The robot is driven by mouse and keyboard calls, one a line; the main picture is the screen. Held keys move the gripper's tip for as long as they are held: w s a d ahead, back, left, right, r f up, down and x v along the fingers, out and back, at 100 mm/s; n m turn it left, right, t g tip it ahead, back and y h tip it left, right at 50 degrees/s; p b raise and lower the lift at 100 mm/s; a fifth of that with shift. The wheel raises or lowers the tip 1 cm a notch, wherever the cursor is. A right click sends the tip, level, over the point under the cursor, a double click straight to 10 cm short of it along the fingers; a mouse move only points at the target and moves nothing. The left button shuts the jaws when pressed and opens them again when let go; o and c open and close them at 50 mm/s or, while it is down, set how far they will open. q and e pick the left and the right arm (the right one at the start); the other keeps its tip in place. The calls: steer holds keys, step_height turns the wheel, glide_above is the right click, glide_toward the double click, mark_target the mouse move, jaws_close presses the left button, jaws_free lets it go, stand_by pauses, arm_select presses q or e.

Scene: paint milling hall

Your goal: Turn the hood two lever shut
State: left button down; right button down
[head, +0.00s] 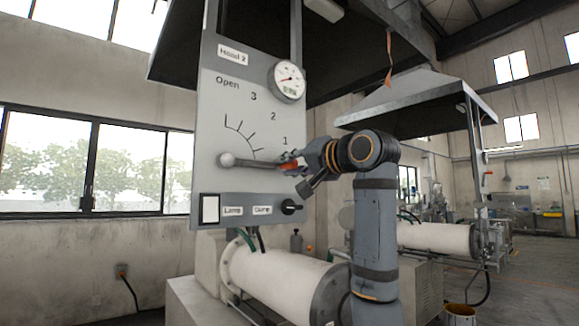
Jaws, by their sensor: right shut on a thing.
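The Hood 2 panel (215,110) is a grey plate with a dial scale marked Open, 3, 2 and 1. Its lever (255,162) runs from a round pivot knob at left and points right, nearly level, just below the 1 mark. My right gripper (292,163) comes in from the right and is shut on the lever's reddish outer end. The gripper hides much of that end and any marking behind it. My left gripper is not in view.
A round gauge (290,81) sits at the panel's upper right. A white switch (210,209) and a black clamp knob (290,207) are below the lever. A white horizontal mill cylinder (275,280) lies under the panel. A second hood (420,95) hangs behind at right.

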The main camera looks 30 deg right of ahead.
steer(key=c, duration=1.1)
jaws_free()
steer(key=shift+d+f, duration=0.1)
steer(key=shift+c, duration=0.2)
steer(key=s, duration=1.2)
steer(key=shift+d, duration=0.45)
